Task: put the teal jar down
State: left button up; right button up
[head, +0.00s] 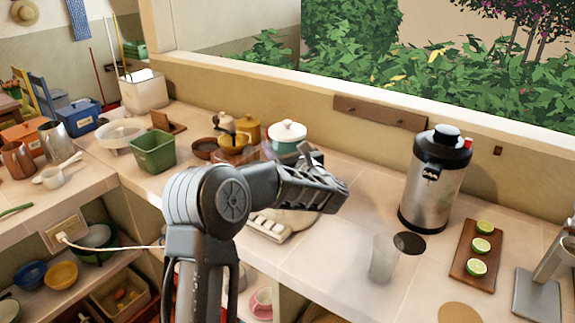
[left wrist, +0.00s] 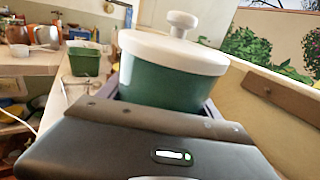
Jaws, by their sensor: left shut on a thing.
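The teal jar (head: 284,147) with a white knobbed lid is upright over the far part of the counter, in the middle of the head view. My left gripper (head: 304,158) is shut on the jar's body. The jar's base is hidden by the gripper, so I cannot tell whether it touches the counter. My right gripper is in neither view.
A yellow teapot (head: 235,142) and yellow pot stand close left of the jar. A green bin (head: 153,151) is further left. A steel dispenser (head: 436,180), a clear glass (head: 383,257) and a lime board (head: 474,257) are right. Bare counter (head: 365,184) lies between jar and dispenser.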

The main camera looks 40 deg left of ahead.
pick_arm(q)
jog(key=shift+r, duration=0.1)
jog(key=shift+c, duration=0.9)
jog(key=shift+r, duration=0.1)
jog(key=shift+r, duration=0.2)
notch_tip(320, 180, up, 8)
jog(key=shift+r+b, duration=0.15)
jog(key=shift+b, duration=1.05)
jog(key=shift+r, duration=0.55)
